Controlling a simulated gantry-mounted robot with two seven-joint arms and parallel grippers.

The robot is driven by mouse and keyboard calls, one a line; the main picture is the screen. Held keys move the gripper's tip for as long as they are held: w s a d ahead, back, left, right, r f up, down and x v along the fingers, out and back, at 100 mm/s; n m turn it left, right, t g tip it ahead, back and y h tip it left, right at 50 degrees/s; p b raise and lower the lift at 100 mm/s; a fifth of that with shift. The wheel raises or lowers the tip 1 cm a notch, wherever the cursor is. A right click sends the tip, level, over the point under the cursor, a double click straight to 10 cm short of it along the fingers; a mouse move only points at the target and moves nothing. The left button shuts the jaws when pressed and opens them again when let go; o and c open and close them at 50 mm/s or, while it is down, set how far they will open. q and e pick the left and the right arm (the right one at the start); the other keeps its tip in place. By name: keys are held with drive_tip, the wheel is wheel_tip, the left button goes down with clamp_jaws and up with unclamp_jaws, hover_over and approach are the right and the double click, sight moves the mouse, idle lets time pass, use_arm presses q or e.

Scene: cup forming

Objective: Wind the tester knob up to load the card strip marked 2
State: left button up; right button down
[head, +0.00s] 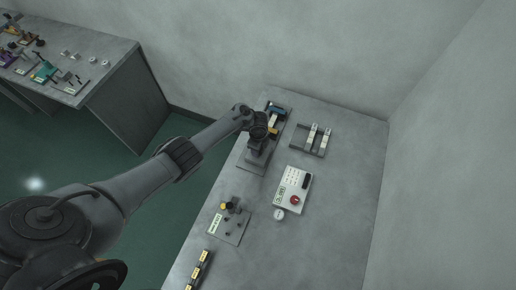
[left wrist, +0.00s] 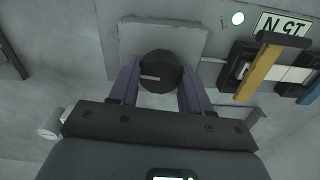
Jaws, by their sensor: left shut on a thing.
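The tester (head: 254,162) is a dark grey bench device near the table's far left edge. In the left wrist view its round black knob (left wrist: 160,70) has a pale line across its face and sits in front of a grey plate. My left gripper (left wrist: 158,88) is shut on the knob, one purple-grey finger on each side. Beside it are a yellow arm (left wrist: 258,72), a blue part (left wrist: 312,92) and a pale strip-like piece (left wrist: 293,74) between them. I cannot read a 2 on it. In the head view my arm hides the knob. My right gripper is not in view.
A rack (head: 301,148) holding two pale strips stands right of the tester. A white control box (head: 291,188) with a red button, a small round dial (head: 279,214) and a pegged plate (head: 229,224) are nearer. The table's right side is clear.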

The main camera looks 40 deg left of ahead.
use_arm(q)
drive_tip(key=shift+m, duration=1)
drive_tip(key=o, duration=1.1)
drive_tip(key=shift+c, duration=0.2)
wheel_tip(320, 180, up, 9)
drive_tip(key=p, duration=0.2)
drive_tip(key=shift+p, duration=0.35)
drive_tip(key=shift+r, duration=0.9)
